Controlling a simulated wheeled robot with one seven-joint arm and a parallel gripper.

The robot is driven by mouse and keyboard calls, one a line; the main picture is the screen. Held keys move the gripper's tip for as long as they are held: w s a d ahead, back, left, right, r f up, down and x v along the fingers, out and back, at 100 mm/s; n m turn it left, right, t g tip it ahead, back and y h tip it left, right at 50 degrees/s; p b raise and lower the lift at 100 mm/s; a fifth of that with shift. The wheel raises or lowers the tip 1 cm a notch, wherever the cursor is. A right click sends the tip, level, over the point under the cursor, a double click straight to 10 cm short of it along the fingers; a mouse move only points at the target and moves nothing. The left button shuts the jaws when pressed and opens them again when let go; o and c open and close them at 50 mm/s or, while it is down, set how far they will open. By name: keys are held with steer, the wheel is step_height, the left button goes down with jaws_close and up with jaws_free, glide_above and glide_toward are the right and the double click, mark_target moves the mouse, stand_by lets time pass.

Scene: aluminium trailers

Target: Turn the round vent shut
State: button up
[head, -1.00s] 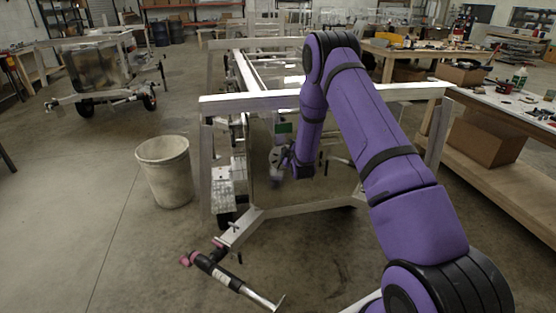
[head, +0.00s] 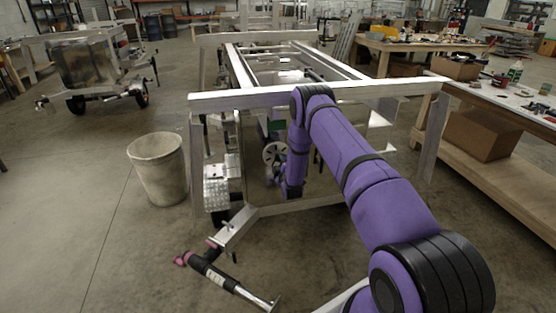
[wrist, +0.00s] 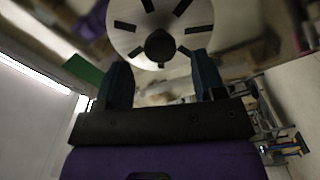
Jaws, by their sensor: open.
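The round vent (wrist: 184,36) is a pale metal disc with dark radial slots and a dark central knob (wrist: 160,46), at the top of the wrist view. In the head view the vent (head: 275,153) is on the front panel of the trailer, partly hidden by my arm. My gripper (wrist: 161,75) is open, its two dark fingers pointing at the vent, one on each side below the knob. Nothing is between the fingers; whether they touch the disc I cannot tell. In the head view my gripper (head: 277,177) is small and just below the vent.
A drawbar with a black jockey handle (head: 222,277) lies in front. A white bin (head: 158,180) stands at left, a workbench (head: 485,169) at right. Floor on the left is open.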

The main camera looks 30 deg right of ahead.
mark_target(279, 159)
steer(key=shift+x, duration=2.35)
steer(key=c, duration=0.9)
